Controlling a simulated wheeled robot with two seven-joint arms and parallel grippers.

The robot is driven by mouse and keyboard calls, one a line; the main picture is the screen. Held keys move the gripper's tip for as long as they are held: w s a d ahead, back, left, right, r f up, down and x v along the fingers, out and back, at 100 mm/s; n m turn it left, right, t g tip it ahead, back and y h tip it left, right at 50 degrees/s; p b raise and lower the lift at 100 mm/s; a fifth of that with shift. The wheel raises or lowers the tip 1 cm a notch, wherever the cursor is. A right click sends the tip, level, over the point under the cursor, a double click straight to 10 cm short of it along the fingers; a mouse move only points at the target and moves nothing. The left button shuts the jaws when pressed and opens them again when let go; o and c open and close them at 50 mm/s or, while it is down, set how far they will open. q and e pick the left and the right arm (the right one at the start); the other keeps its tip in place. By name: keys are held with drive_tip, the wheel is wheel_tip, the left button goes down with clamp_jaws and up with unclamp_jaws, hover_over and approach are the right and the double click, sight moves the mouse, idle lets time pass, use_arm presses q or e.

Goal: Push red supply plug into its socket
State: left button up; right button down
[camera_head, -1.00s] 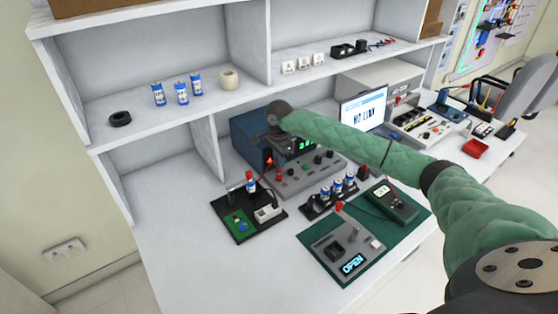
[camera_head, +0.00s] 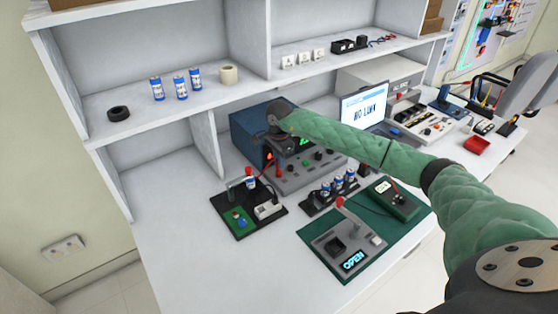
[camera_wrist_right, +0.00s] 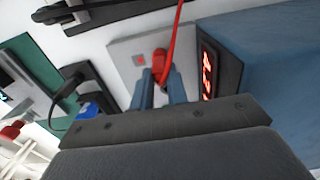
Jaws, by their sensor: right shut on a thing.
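My right gripper (camera_wrist_right: 162,84) is shut on the red supply plug (camera_wrist_right: 160,60), which sits between its two blue-grey fingers in the right wrist view. A red lead runs from the plug up out of that view. The plug is in front of the grey panel (camera_wrist_right: 125,50) of the supply unit. Its socket is hidden, and I cannot tell whether the plug touches it. In the head view my right gripper (camera_head: 284,146) hangs in front of the blue supply unit (camera_head: 246,130) and covers part of its face. My left gripper is not in view.
Blue battery cells (camera_head: 338,186) stand in a black holder in front. A grey unit reading OPEN (camera_head: 330,247) is on the green mat (camera_head: 395,232). The table's left front is clear.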

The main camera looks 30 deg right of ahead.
drive_tip(key=c, duration=1.3)
unclamp_jaws()
drive_tip(key=shift+r, duration=0.45)
wheel_tip(320, 180, up, 7)
drive_tip(key=shift+f+b, duration=0.1)
drive_tip(key=shift+b, duration=1.1)
